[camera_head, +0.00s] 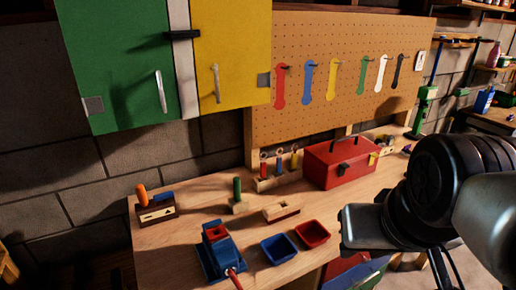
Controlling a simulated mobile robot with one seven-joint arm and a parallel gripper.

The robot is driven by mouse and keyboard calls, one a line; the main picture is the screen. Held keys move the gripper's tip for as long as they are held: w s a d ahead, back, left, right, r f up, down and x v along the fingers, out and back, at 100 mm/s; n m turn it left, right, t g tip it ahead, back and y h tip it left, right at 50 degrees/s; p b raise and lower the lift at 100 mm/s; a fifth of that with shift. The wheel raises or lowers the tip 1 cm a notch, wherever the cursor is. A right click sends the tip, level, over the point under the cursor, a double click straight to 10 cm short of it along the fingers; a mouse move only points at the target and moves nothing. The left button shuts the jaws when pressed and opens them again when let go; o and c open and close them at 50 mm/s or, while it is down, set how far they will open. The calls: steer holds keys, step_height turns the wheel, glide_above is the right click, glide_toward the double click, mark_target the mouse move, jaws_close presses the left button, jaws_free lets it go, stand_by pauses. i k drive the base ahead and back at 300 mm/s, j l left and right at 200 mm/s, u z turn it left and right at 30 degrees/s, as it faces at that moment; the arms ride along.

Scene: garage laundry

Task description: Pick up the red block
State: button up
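A small red block-like piece (216,232) shows at the top of a blue vise-like tool (222,258) at the front of the wooden workbench. It seems to be set between the tool's blue parts; I cannot tell how firmly it is held. My arm comes in from the right, and its end, my gripper (362,228), is above the bench's front right area, well to the right of the red piece and apart from it. The fingers cannot be made out clearly, so I cannot tell whether they are open or shut.
A blue tray (279,249) and a red tray (312,234) lie between the vise and my gripper. Behind stand a red toolbox (342,163), a peg rack (277,178), a green-handled item (238,197) and a small wooden box (156,210). Green and yellow cabinets hang above.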

mark_target(214, 234)
steer(key=i+j+u, duration=0.1)
steer(key=u, duration=0.4)
steer(key=i+u, duration=0.1)
steer(key=u, duration=0.35)
steer(key=i+u, duration=0.1)
steer(key=u, duration=0.4)
